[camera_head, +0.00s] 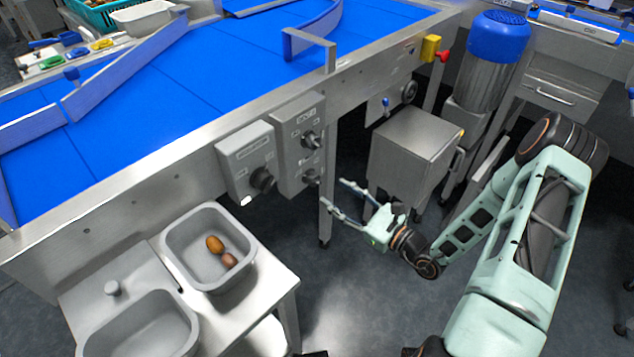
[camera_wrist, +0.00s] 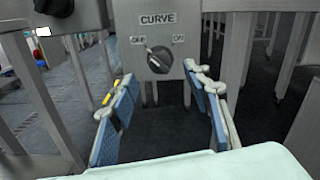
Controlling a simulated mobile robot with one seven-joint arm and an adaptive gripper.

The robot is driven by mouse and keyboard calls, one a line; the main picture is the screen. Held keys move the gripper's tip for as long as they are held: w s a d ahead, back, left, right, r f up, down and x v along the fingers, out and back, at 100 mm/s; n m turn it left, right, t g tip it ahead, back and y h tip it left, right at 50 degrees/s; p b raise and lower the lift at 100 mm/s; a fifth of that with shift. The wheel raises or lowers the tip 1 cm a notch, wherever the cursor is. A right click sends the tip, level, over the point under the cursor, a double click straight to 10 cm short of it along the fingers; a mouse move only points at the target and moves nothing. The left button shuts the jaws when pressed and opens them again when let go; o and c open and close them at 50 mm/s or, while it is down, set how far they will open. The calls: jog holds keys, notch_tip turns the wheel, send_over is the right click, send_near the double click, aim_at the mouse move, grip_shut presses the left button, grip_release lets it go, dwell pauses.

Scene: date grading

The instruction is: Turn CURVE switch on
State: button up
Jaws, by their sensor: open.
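The CURVE switch is a black rotary knob (camera_wrist: 160,60) on a grey panel under a CURVE label, with OFF at its left and ON at its right. Its pointer appears turned up and left, toward OFF. In the head view it seems to be the lower knob (camera_head: 311,178) on the right-hand control box. My gripper (camera_head: 335,194) is open and empty, its fingers pointing at the box from the right. In the wrist view my gripper (camera_wrist: 162,88) has its blue-padded fingers spread either side of and below the knob, apart from it.
Another control box (camera_head: 247,158) with a black knob is at the left. A blue conveyor (camera_head: 230,70) runs above. A grey bin (camera_head: 190,265) with two dates stands below left. A metal cabinet (camera_head: 415,150) stands behind my gripper, and a table leg (camera_head: 326,215) is close by.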

aim_at(319, 182)
jog(key=b+x, duration=0.1)
jog(key=x, duration=0.6)
jog(key=shift+w+a, duration=0.15)
jog(key=shift+a, duration=0.05)
jog(key=shift+c, duration=0.6)
jog(key=c, duration=1)
